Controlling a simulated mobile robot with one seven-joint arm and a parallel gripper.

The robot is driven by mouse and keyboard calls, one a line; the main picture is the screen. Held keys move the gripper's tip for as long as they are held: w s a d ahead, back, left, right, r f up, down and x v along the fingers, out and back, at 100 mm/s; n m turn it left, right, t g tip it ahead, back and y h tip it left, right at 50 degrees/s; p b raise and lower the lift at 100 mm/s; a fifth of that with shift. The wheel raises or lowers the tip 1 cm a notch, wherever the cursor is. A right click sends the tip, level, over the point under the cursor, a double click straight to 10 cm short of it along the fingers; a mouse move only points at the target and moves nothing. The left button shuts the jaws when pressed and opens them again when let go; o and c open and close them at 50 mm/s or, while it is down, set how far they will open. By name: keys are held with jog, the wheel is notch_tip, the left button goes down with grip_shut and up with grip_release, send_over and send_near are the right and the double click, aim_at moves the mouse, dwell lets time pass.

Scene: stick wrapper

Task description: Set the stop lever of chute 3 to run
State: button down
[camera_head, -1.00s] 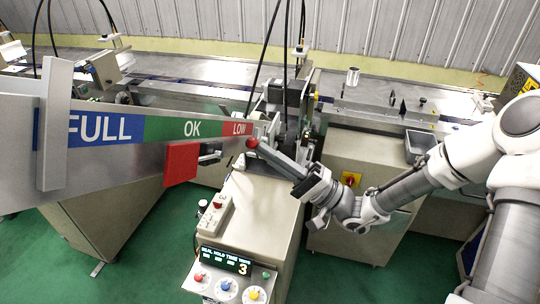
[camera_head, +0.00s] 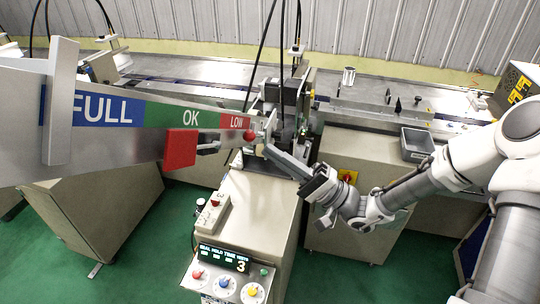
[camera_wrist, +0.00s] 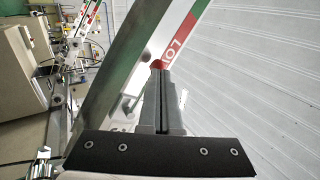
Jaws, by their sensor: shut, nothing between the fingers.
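The stop lever (camera_head: 222,135) is a grey bar on the side of the sloping metal chute (camera_head: 90,160). Its red ball knob (camera_head: 250,136) is at the right end, just under the LOW mark, and the bar lies roughly level. A red plate (camera_head: 180,149) sits at its left end, overlapping the chute's lower edge. My gripper (camera_head: 267,150) is shut and empty, its tips just right of and below the knob. In the wrist view the shut fingers (camera_wrist: 161,75) point at the red knob (camera_wrist: 157,65), partly hidden behind the tips. I cannot tell whether they touch.
The machine cabinet (camera_head: 262,205) is under my gripper. A grey bin (camera_head: 417,144) is at the right. Hanging cables (camera_head: 262,55) and machine parts (camera_head: 290,95) are behind the gripper.

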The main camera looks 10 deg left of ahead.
jog(key=s+b+v, duration=0.1)
jog(key=b+v, duration=0.2)
jog(key=v, duration=0.8)
jog(key=s+f+n+g+h, duration=0.3)
jog(key=s+g+h, duration=0.4)
jog(key=s+h, duration=0.7)
jog(key=d+r+t+h, duration=0.4)
jog(key=d+t+h, duration=0.1)
jog(key=d, duration=0.1)
jog(key=d+r+m+t+h, duration=0.1)
jog(key=d+r+t+h, duration=0.3)
jog(key=d, duration=0.3)
jog(key=shift+s+d+m+t+h, duration=0.25)
jog(key=shift+s+m+t+h, duration=0.05)
jog(key=shift+t+h, duration=0.35)
